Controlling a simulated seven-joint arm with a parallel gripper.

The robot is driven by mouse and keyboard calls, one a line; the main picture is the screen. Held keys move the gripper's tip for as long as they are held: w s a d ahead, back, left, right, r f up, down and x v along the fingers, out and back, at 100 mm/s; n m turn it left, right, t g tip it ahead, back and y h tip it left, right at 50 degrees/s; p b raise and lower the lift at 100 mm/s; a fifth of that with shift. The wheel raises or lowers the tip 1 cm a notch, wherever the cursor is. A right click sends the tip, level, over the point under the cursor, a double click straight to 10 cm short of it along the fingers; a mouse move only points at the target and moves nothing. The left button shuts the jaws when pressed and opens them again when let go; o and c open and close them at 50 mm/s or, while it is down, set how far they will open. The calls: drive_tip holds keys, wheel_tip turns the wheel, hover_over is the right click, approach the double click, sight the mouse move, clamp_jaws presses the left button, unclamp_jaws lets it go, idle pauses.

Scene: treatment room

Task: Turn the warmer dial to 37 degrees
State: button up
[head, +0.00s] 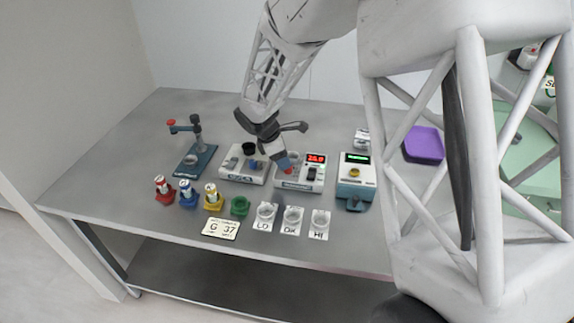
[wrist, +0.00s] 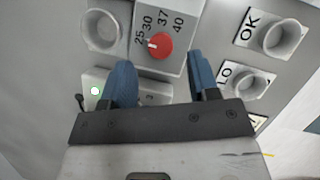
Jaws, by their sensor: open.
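The warmer (head: 312,186) is a white box on the table with a red lit display, whose small digits I cannot read surely. Its red dial (wrist: 160,46) shows in the wrist view beside the printed marks 25, 30, 37 and 40. The dial's white mark is on its left side, towards 25. My gripper (wrist: 163,72) is open, with its blue fingers apart on either side below the dial and nothing between them. In the head view my gripper (head: 281,162) is over the warmer, close to the dial; whether it touches is unclear.
A card reading G 37 (head: 220,229) lies near the front edge. Clear cups stand on cards LO (head: 265,217), OK and HI (head: 320,222). A white device (head: 240,175) is left of the warmer, a teal-and-white one (head: 355,185) right. Coloured bottles stand front left.

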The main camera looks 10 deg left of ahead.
drive_tip(key=shift+x, duration=2.05)
drive_tip(key=c, duration=0.9)
